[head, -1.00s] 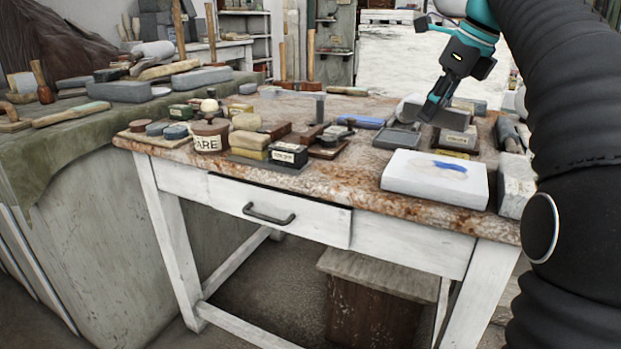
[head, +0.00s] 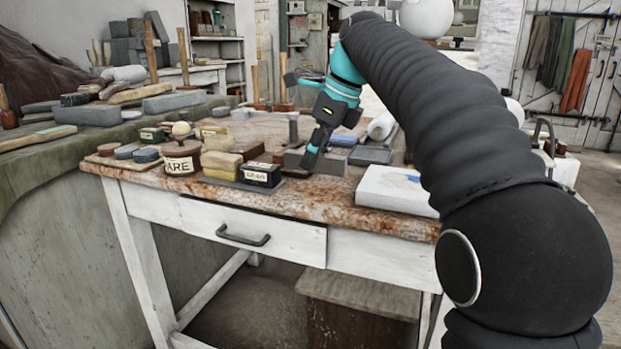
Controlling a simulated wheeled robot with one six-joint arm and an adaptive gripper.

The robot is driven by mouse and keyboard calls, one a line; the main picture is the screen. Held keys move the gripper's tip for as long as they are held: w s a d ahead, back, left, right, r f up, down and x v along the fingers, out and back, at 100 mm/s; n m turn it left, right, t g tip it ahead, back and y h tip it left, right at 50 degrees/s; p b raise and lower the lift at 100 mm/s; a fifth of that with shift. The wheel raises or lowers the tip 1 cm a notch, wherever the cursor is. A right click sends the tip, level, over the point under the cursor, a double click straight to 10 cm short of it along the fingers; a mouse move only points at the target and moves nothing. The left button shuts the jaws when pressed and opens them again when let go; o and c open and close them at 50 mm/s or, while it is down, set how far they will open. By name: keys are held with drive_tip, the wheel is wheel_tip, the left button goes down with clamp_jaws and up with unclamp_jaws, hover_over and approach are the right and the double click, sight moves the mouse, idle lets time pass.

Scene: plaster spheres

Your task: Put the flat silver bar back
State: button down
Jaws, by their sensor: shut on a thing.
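The flat silver bar (head: 331,163) is a plain grey slab, lying roughly level across the picture. My gripper (head: 309,160) points down, shut on the bar, with the near finger in front of it. The bar is over the middle of the rust-stained worktable (head: 335,200), right of the small labelled boxes. I cannot tell whether its underside touches anything, as the bar and finger hide what lies behind.
A black labelled box (head: 260,175) stands close left of the gripper. A brown round tin (head: 182,158) stands further left. A white slab with a blue mark (head: 395,190) lies at the right, partly behind my arm. A grey tray (head: 371,155) lies behind it.

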sight(313, 171)
drive_tip(key=shift+w+a+f, duration=0.15)
drive_tip(key=shift+a, duration=0.15)
drive_tip(key=shift+f, duration=0.25)
drive_tip(key=shift+f+b, duration=0.75)
drive_tip(key=shift+f, duration=1)
drive_tip(key=shift+f, duration=0.1)
drive_tip(key=c, duration=1)
unclamp_jaws()
drive_tip(key=p+v, duration=0.3)
drive_tip(key=v, duration=0.8)
drive_tip(key=shift+w+a, duration=0.1)
drive_tip(key=shift+d+r+p, duration=0.25)
drive_tip(key=shift+r+p, duration=0.05)
drive_tip(key=shift+r, duration=0.25)
